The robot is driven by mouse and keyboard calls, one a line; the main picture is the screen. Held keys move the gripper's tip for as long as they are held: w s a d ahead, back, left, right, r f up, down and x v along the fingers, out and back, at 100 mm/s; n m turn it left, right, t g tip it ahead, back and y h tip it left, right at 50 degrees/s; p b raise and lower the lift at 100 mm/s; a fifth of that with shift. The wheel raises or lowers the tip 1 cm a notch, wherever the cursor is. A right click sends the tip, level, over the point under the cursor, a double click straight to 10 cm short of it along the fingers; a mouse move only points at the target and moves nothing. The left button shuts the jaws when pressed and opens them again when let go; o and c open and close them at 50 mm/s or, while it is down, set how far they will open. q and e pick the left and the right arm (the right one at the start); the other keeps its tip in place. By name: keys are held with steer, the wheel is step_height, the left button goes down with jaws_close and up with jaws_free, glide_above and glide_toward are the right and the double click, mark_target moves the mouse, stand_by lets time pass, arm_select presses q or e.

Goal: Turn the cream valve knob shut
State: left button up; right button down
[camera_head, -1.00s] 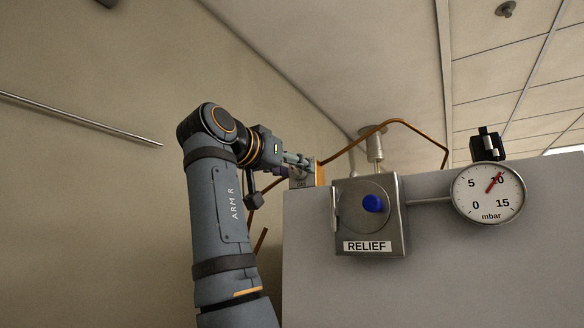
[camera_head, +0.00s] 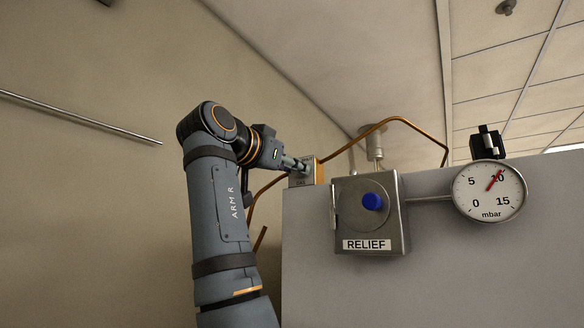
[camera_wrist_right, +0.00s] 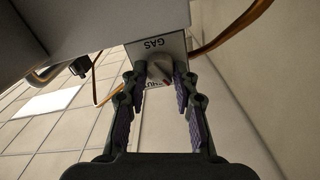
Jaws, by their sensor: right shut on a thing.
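The cream valve knob (camera_wrist_right: 159,70) sits on the face of a small plate marked GAS (camera_wrist_right: 150,48) in the right wrist view. My right gripper (camera_wrist_right: 160,78) has its two purple-padded fingers on either side of the knob and is shut on it. In the head view my right gripper (camera_head: 296,164) reaches the gas valve box (camera_head: 307,172) at the top left edge of the grey cabinet; the knob itself is hidden there. My left gripper does not show in either view.
A RELIEF box (camera_head: 345,215) with a blue knob (camera_head: 372,201) is on the cabinet face (camera_head: 440,275), right of the gas valve. A round mbar gauge (camera_head: 489,192) reads about 10. A copper pipe (camera_head: 410,126) runs above the valve and box.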

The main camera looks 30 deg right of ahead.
steer(key=shift+s+f+m, duration=0.1)
steer(key=shift+m, duration=3.55)
steer(key=shift+f+m, duration=0.1)
steer(key=shift+m, duration=3.55)
steer(key=c, duration=1)
jaws_free()
steer(key=shift+c, duration=0.2)
steer(key=v, duration=0.8)
